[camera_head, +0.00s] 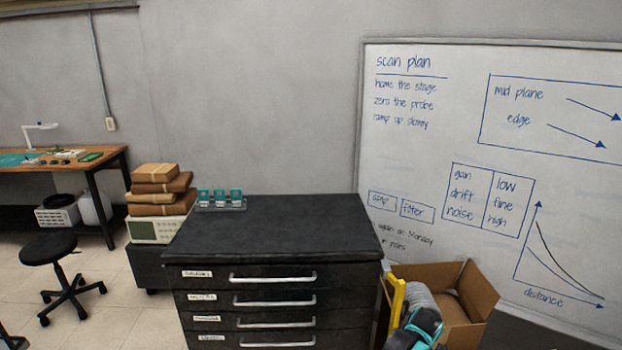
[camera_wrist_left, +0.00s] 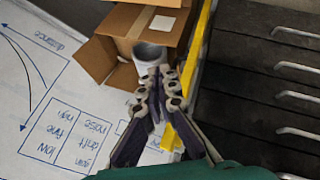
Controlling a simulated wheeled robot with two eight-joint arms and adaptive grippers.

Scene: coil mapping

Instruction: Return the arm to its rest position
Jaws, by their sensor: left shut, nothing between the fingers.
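My left gripper (camera_wrist_left: 160,78) shows in the left wrist view with its dark, jointed fingers closed together and nothing between them. The fingers point toward an open cardboard box (camera_wrist_left: 119,45) and a grey cylinder (camera_wrist_left: 149,52) by it. A yellow bar (camera_wrist_left: 198,62) runs close beside the fingers; I cannot tell whether they touch. In the head view a teal and dark part (camera_head: 423,325) sits at the bottom edge by the box (camera_head: 470,300); I cannot tell for sure that it is my gripper. My right gripper is not in view.
A black drawer cabinet (camera_head: 270,235) stands in the middle, with a small rack of teal-topped items (camera_head: 220,199) on top. Left of it are stacked parcels (camera_head: 160,188), a black stool (camera_head: 55,250) and a workbench (camera_head: 75,158). A whiteboard (camera_head: 440,150) stands at right.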

